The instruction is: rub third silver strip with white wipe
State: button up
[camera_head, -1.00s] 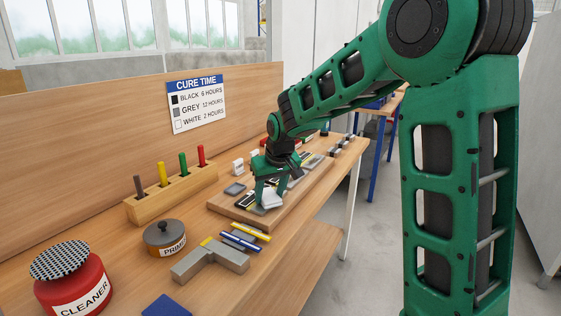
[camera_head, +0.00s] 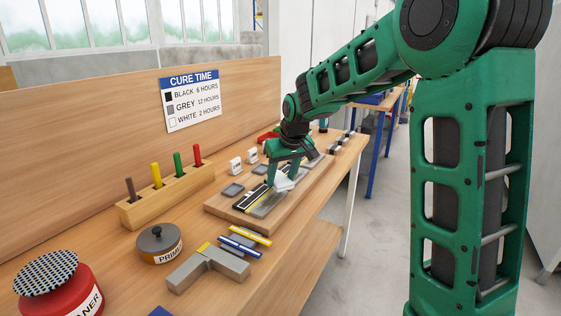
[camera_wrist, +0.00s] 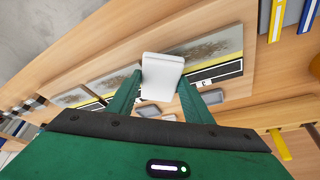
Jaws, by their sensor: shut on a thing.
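My gripper (camera_head: 284,176) is shut on a white wipe (camera_head: 285,184), a pale folded pad held over the wooden board (camera_head: 228,210). In the wrist view the wipe (camera_wrist: 162,76) sits between my two green fingertips (camera_wrist: 160,84). Silver strips with dull smudged patches lie in a row on the board. The nearest silver strip (camera_head: 265,206) is beside a black strip; it also shows right of the wipe in the wrist view (camera_wrist: 208,50). Another silver strip (camera_wrist: 118,80) lies left of the wipe. I cannot tell whether the wipe touches a strip.
Small grey and white blocks (camera_head: 235,164) line the board's back side. A wooden panel rises behind.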

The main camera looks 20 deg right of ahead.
aim_at(281, 180)
jog(key=shift+r, duration=2.75)
jog(key=shift+f, duration=0.2)
